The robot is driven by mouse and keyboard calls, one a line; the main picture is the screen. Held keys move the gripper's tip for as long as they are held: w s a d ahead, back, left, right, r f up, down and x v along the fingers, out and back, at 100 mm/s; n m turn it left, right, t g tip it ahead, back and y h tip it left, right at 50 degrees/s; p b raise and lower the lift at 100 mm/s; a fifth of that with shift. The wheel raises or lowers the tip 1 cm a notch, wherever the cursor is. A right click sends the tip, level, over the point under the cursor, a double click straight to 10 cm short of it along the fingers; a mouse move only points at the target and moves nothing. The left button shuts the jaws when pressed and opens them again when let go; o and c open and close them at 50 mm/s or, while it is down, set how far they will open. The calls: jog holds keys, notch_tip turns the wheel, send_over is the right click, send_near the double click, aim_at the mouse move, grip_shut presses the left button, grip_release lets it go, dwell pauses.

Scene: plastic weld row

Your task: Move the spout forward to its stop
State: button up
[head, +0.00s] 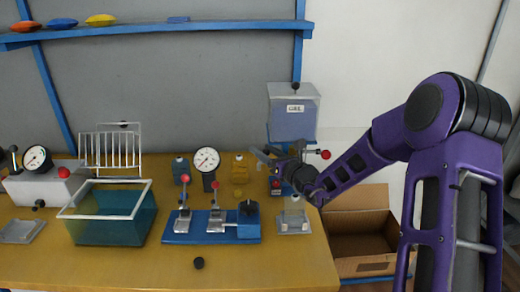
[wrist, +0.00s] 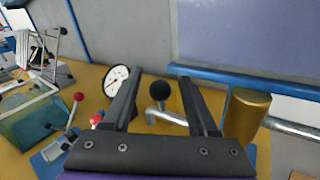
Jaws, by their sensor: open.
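The spout appears to be the grey bent tube (wrist: 168,116) with a black ball knob (wrist: 160,91) on top, in the wrist view. My gripper (wrist: 157,82) is open, with one finger on each side of the knob in that picture. I cannot tell whether either finger touches it. The tube's right part passes behind the right finger. In the head view my gripper (head: 266,157) is in front of the labelled tank (head: 293,118) at the right end of the bench, and my arm hides most of the spout.
A brass cylinder (wrist: 246,112) with a grey pipe (wrist: 296,131) stands right of my gripper. A dial gauge (head: 206,160), a blue clamp fixture (head: 211,229) and a teal water tank (head: 110,225) are to the left. A cardboard box (head: 358,267) is beside the bench.

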jog(key=shift+x, duration=1.1)
grip_shut()
dwell(0.7)
